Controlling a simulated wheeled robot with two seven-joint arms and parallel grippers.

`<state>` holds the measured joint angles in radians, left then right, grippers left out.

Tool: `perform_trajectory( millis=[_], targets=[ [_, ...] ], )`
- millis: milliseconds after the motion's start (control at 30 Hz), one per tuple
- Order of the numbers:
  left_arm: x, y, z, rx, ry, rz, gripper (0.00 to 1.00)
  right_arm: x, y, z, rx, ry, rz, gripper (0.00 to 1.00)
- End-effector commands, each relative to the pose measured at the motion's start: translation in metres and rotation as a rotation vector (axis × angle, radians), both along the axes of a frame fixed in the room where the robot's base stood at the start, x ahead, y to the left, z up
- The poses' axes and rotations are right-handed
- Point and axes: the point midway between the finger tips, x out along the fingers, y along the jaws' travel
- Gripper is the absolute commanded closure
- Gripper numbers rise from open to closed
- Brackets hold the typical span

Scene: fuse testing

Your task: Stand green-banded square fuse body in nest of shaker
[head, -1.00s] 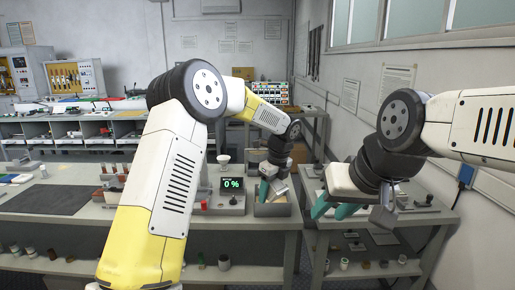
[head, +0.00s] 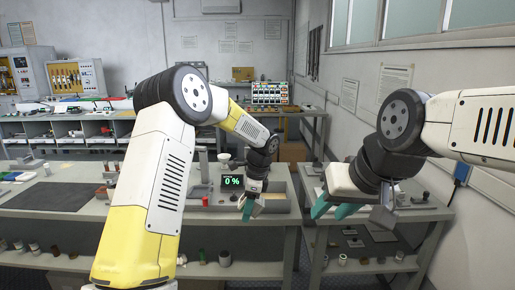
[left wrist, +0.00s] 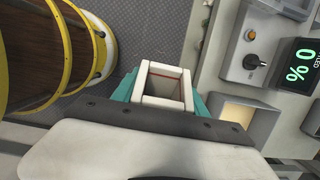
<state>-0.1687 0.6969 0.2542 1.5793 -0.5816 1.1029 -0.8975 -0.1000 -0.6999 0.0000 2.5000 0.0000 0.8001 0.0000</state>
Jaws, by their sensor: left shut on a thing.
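My left gripper (head: 249,208) is shut on a square fuse body (left wrist: 165,85) above the front bench edge. In the left wrist view the body is a hollow, pale, square tube between teal fingers, its open end facing the camera. My right gripper (head: 334,211) appears open and empty above the right-hand bench.
A grey open bin (head: 277,204) sits right of the display; its light interior shows in the left wrist view (left wrist: 238,117). A dark mat (head: 55,197) lies on the left of the bench. Several small parts stand on the lower shelf. Floor is open between the benches.

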Motion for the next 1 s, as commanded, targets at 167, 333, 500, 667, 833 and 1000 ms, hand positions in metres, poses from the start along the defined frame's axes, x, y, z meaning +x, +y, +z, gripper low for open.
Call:
perform_trajectory(
  millis=[167,333,500,667,833,1000],
  targets=[
    [-0.024,0.045,-0.026,0.002,0.005,0.467,1.00,0.000,0.000,0.000,0.000,0.000,0.000,0.64],
    [-0.054,0.082,-0.049,0.002,0.004,0.940,1.00,0.000,0.000,0.000,0.000,0.000,0.000,0.64],
    [-0.080,0.107,-0.065,0.001,0.002,1.323,1.00,0.000,0.000,0.000,0.000,0.000,0.000,0.64],
    [-0.095,0.119,-0.073,0.001,0.001,1.535,1.00,0.000,0.000,0.000,0.000,0.000,0.000,0.64],
    [-0.099,0.122,-0.076,0.000,-0.001,1.603,1.00,0.000,0.000,0.000,0.000,0.000,0.000,0.64],
    [-0.099,0.121,-0.076,-0.001,-0.002,1.603,1.00,0.000,0.000,0.000,0.000,0.000,0.000,0.64]
  ],
)
